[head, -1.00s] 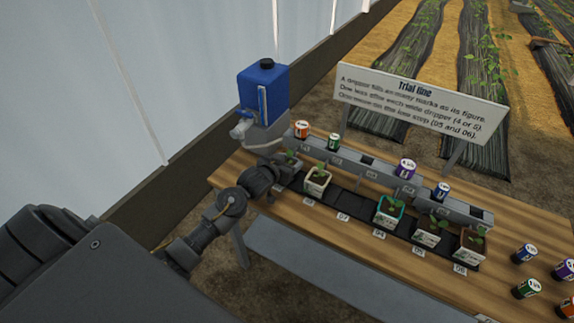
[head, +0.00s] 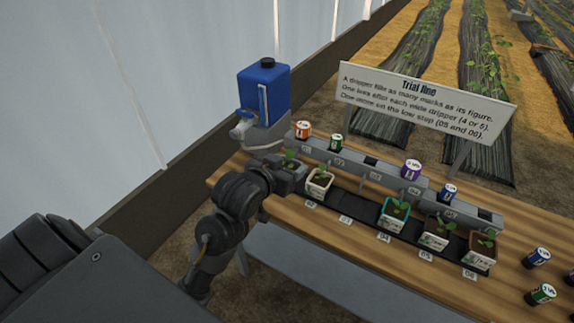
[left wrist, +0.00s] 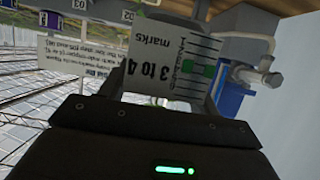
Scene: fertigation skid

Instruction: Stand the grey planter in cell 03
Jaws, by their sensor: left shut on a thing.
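My left gripper (head: 288,180) is shut on a planter at the left end of the row, by the blue tank. Cell 03 (head: 346,205) is an empty dark stretch of the strip. My right gripper is not in view.
A grey rail with coloured cans (head: 411,169) runs behind. The blue tank (head: 263,92) stands at the left; a sign (head: 425,105) stands behind.

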